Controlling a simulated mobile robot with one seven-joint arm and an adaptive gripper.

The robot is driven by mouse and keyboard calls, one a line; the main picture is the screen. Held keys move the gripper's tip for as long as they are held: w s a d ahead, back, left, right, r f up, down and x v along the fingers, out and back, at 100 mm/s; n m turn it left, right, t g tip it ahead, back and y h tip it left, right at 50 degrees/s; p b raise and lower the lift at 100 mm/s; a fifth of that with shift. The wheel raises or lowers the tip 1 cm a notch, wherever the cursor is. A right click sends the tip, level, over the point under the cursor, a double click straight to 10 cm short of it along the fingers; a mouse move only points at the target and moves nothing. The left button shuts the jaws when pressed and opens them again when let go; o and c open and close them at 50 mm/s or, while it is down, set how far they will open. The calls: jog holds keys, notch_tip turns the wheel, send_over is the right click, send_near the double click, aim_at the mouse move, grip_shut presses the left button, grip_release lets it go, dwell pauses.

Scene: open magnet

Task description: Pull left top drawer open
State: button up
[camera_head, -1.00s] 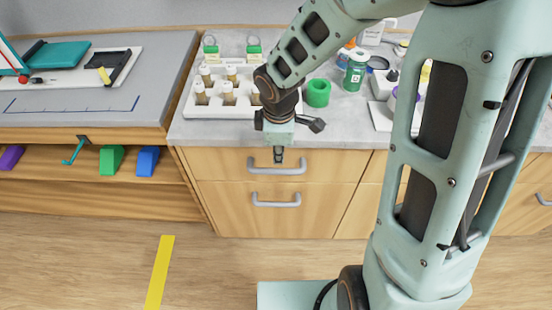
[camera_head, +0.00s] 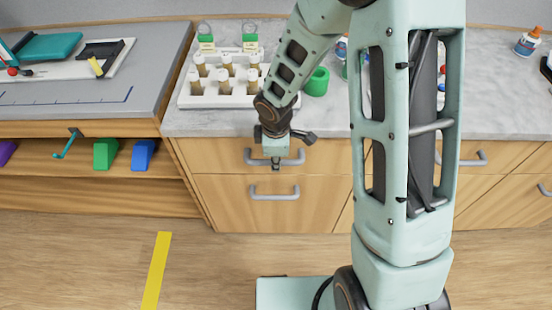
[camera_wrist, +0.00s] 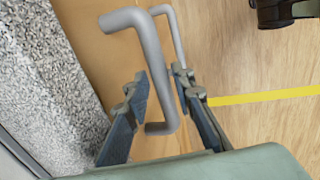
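The left top drawer (camera_head: 220,158) is shut, with a pale wood front under the grey counter. Its grey bar handle (camera_head: 250,158) is partly hidden behind my gripper (camera_head: 276,164) in the head view. In the wrist view, this handle (camera_wrist: 150,50) is the nearer, larger bar. The fingers are apart, one on each side of the bar, with gaps visible. I cannot tell whether either finger touches it.
The lower drawer's handle (camera_head: 275,193) is just below; it also shows in the wrist view (camera_wrist: 178,35), close to one finger. A white rack (camera_head: 225,95) with several vials stands on the counter above. A yellow floor strip (camera_head: 157,270) lies at left. The floor before the drawers is clear.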

grip_shut()
jog(key=shift+s, duration=0.1)
dwell(0.3)
